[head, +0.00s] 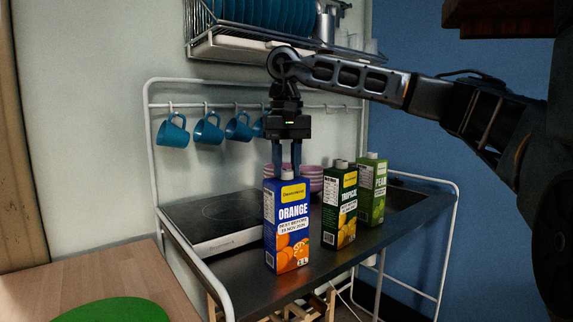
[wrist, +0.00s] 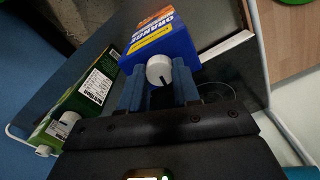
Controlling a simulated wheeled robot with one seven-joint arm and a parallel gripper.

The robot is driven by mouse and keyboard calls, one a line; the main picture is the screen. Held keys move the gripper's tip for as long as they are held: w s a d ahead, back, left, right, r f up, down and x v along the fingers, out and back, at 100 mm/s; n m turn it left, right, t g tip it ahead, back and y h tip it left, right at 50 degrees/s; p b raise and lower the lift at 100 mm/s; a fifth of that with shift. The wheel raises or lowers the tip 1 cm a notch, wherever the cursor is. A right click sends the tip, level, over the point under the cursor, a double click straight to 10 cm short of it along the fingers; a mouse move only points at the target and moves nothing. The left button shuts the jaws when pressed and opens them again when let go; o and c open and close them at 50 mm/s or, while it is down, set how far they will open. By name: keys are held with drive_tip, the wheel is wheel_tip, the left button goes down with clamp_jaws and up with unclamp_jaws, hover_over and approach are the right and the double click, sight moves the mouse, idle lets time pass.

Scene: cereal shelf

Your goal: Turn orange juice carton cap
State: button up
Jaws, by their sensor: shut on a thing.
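The orange juice carton (head: 284,232) is blue with orange fruit pictures and stands upright on the dark metal counter. Its white cap (head: 287,175) is on top. My gripper (head: 287,171) points straight down from above, with its blue fingers on either side of the cap. In the wrist view, the white cap (wrist: 159,70) sits between the two fingers of my gripper (wrist: 159,88), which is shut on it. The cap has a dark mark on its face. The blue carton (wrist: 160,40) shows beyond the cap.
A dark green tropical carton (head: 340,212) and a green pear carton (head: 371,190) stand to the right. Pink bowls (head: 312,177) are behind. A hotplate (head: 215,220) is to the left. Blue mugs (head: 206,131) hang from a rail under a dish rack (head: 270,45).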

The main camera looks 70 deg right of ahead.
sight(286, 171)
drive_tip(key=shift+n, duration=0.4)
drive_tip(key=o, duration=1.1)
wheel_tip(286, 171, up, 8)
drive_tip(key=shift+f, duration=0.1)
idle(0.5)
